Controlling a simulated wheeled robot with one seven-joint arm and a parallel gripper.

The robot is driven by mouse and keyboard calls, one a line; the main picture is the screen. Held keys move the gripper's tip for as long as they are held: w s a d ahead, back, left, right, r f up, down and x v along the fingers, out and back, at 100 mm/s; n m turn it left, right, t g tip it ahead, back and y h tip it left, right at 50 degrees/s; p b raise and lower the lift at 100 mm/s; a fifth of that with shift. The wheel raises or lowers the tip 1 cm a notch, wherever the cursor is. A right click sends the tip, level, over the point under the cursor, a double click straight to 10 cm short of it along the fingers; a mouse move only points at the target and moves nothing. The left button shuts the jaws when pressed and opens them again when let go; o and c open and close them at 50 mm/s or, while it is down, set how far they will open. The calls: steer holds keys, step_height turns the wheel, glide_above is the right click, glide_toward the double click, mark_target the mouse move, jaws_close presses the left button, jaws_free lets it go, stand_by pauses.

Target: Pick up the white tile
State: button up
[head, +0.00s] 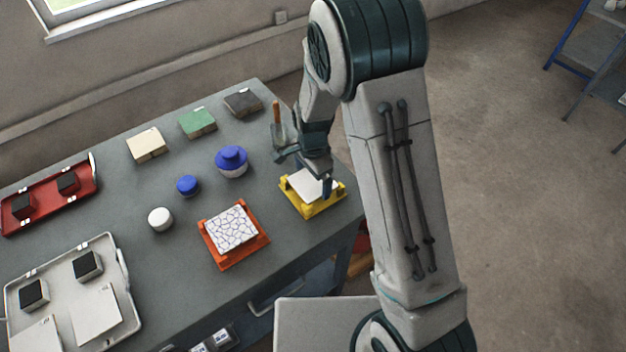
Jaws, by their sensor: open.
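A plain white tile (305,186) lies on a yellow stand (318,211) near the right end of the table. My gripper (303,175) is open just above and beside this tile, with one finger over the tile's right side and the other up to its left. The arm hides part of the area behind the tile. I cannot tell whether the finger touches the tile. A white tile with a dark crackle pattern (232,228) lies on an orange stand (216,260) to the left. White tiles (96,316) also lie in the light tray at the lower left.
The light tray (122,300) also holds dark blocks. A red tray (50,210) stands at the far left. Blue jars (231,163), a white round pot (160,219), several sample blocks (197,123) and a wooden-handled tool (277,114) stand on the grey table (110,205).

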steer(key=c, duration=0.8)
steer(key=shift+c, duration=0.2)
steer(key=shift+r, duration=0.1)
